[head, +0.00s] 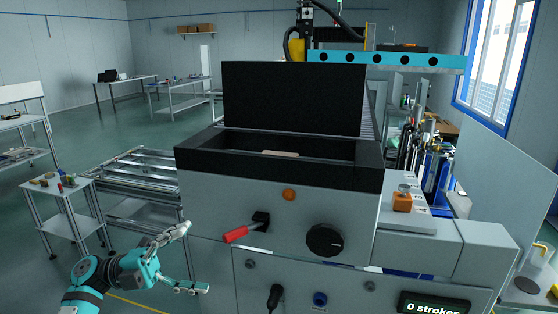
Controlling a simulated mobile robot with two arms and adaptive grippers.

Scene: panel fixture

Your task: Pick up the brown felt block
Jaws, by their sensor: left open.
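No block here can be made out for certain as brown felt. An orange-brown block (402,202) with a grey knob on top sits on the light ledge right of the fixture. A flat tan piece (281,153) shows partly inside the black-rimmed opening (290,170) on top of the fixture; its lower part is hidden by the front rim. My left gripper (196,258) is open and empty at the lower left, in front of the fixture's left side, below and apart from both pieces. My right gripper is not in view.
The fixture's front carries a red-handled lever (236,234), a black knob (325,240), an orange button (289,195) and a "0 strokes" display (435,305). A black panel (293,98) stands behind the opening. A small table (62,190) with small items stands left.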

